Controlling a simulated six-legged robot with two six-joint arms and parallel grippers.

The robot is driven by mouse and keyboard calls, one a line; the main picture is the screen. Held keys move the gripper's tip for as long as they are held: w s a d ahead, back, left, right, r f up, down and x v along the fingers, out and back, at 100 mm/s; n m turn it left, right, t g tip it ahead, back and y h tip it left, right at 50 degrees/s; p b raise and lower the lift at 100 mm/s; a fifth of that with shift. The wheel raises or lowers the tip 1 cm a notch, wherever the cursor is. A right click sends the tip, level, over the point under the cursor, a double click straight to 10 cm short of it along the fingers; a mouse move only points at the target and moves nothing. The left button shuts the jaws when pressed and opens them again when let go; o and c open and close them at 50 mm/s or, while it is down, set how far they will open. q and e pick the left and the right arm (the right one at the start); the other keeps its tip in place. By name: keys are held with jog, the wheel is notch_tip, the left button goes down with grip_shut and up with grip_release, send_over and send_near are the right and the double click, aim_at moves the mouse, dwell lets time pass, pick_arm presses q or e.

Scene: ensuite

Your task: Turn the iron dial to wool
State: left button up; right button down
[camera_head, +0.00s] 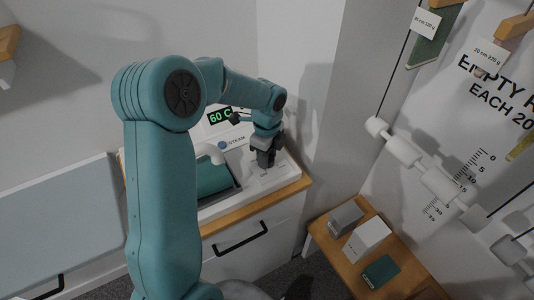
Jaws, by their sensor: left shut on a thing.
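My left gripper (265,160) points down onto the white panel (280,174) on the counter, with its fingers closed at the panel's surface. The iron dial is hidden at the fingertips, where the gripper is shut on it. Small markings show on the panel around the fingers, too small to read. A display (221,115) behind reads 60 C in green, partly covered by my arm. A steam label (232,142) is below it. A teal piece (213,178) lies in a recess left of the gripper. My right gripper is not in view.
A wooden bench (329,246) at lower right holds a grey block (345,217), a white block (366,239) and a dark green block (381,271). An ironing-board-like grey panel (62,228) is at left.

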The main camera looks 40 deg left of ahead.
pick_arm(q)
jog(key=shift+m+p, duration=0.3)
jog(key=shift+m, duration=1.3)
jog(key=shift+f, duration=0.1)
jog(key=o, duration=1)
jog(key=shift+o, duration=0.2)
notch_tip(320, 180, up, 16)
jog(key=shift+r+b, duration=0.25)
jog(key=shift+b, duration=0.05)
jog(key=shift+w, duration=0.1)
